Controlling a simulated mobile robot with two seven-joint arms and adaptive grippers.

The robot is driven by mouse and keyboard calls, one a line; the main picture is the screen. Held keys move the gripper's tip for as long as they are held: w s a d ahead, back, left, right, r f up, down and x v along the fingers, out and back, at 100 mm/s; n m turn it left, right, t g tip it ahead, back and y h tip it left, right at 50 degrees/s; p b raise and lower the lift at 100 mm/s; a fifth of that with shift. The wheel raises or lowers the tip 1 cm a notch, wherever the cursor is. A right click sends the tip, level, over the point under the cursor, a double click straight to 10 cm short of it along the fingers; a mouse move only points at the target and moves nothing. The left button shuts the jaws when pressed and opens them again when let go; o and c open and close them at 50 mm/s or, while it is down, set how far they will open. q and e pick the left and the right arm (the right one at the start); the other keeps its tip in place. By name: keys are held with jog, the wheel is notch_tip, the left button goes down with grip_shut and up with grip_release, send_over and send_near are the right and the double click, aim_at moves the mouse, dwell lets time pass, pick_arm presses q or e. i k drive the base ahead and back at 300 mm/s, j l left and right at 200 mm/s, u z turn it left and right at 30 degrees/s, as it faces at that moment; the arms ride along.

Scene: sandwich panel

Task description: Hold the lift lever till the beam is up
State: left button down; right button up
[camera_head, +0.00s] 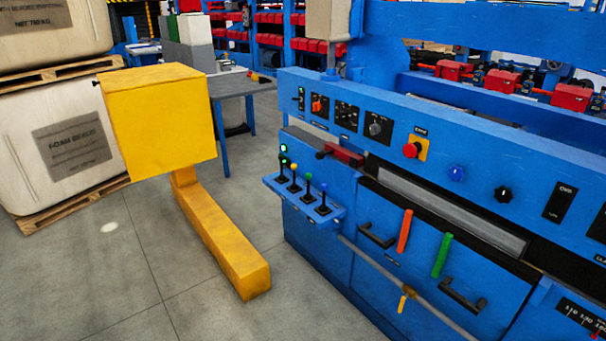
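A row of several small levers stands on a blue shelf (334,218) at the left end of the blue machine (335,245). Their knobs are green, yellow, green and blue, from left to right; the blue-knobbed lever (323,196) is nearest. I cannot read which one is the lift lever. A green lamp (283,148) glows above the row. An orange handle (404,230) and a green handle (441,254) slant up on the front panel. A blue horizontal beam (470,28) crosses the back at upper right; I cannot tell whether it is the task's beam. Neither of my grippers is in view.
A yellow box on a post and long foot (225,245) stands left of the machine, with grey floor between them. A red emergency button (411,150) and black knobs line the upper panel. Pallets with large white sacks (70,150) stand at far left. A grey table (240,84) stands behind.

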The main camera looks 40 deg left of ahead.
aim_at(308, 175)
jog(key=i+j, duration=0.15)
jog(key=j, duration=0.2)
jog(key=i+j+z, duration=0.1)
jog(key=j, duration=0.3)
jog(key=i+j, duration=0.25)
jog(key=i+j+z, duration=0.1)
jog(key=j, duration=0.4)
jog(key=i+j, duration=0.2)
jog(key=j, duration=0.2)
jog(key=i+j+z, duration=0.1)
jog(key=j, duration=0.3)
jog(key=i+j, duration=0.2)
jog(key=j, duration=0.2)
jog(key=z, duration=0.05)
